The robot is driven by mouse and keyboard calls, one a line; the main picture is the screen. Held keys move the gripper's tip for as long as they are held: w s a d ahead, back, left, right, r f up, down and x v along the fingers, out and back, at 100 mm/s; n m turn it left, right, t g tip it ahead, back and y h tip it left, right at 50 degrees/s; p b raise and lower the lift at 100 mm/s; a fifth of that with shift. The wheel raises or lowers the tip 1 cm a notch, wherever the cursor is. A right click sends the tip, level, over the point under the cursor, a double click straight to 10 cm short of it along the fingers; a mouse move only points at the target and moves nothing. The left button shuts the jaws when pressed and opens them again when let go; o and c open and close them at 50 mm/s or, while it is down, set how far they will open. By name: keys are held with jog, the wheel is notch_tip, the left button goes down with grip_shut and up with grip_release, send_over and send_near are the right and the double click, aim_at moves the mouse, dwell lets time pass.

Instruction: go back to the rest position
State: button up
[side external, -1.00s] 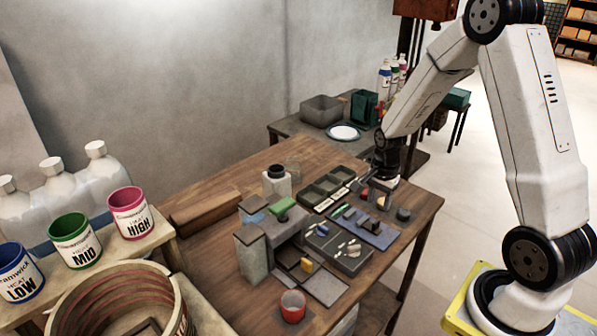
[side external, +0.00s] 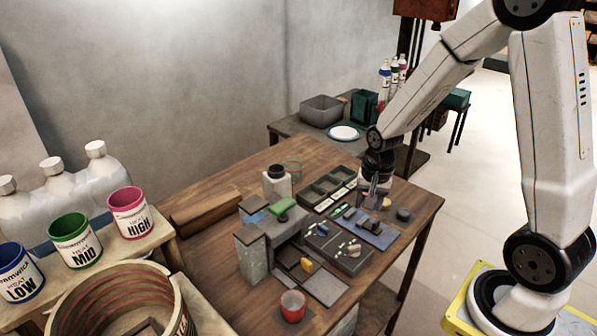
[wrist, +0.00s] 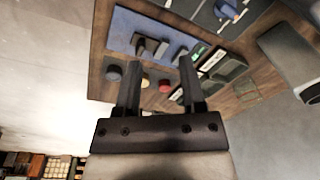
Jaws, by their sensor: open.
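My gripper (side external: 376,203) is over the right part of the wooden table, above the blue mat (side external: 372,234). In the wrist view my gripper (wrist: 160,75) has its two dark fingers spread wide apart with nothing between them. Beyond the fingertips in that view are the blue mat (wrist: 125,28) with a grey block-like fixture (wrist: 152,45) on it, a red round piece (wrist: 166,86) and a yellow one (wrist: 147,81). Whether the fingertips touch anything is unclear in the side view.
A compartment tray (side external: 327,186), a dark board with small parts (side external: 338,250) and a red cup (side external: 293,305) are on the table. A jar (side external: 277,183) stands behind. Labelled HIGH, MID and LOW buckets (side external: 130,212) stand at left. Open floor lies right of the table.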

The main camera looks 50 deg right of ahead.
jog(key=s+a+r+n, duration=0.2)
jog(key=a+n, duration=0.2)
jog(key=n, duration=0.1)
jog(key=s+a+r+n+t, duration=0.1)
jog(key=s+a+n, duration=0.2)
jog(key=a+n, duration=0.2)
jog(key=shift+a+r+n+t, duration=0.3)
jog(key=shift+r+n, duration=0.05)
jog(key=shift+n, duration=0.35)
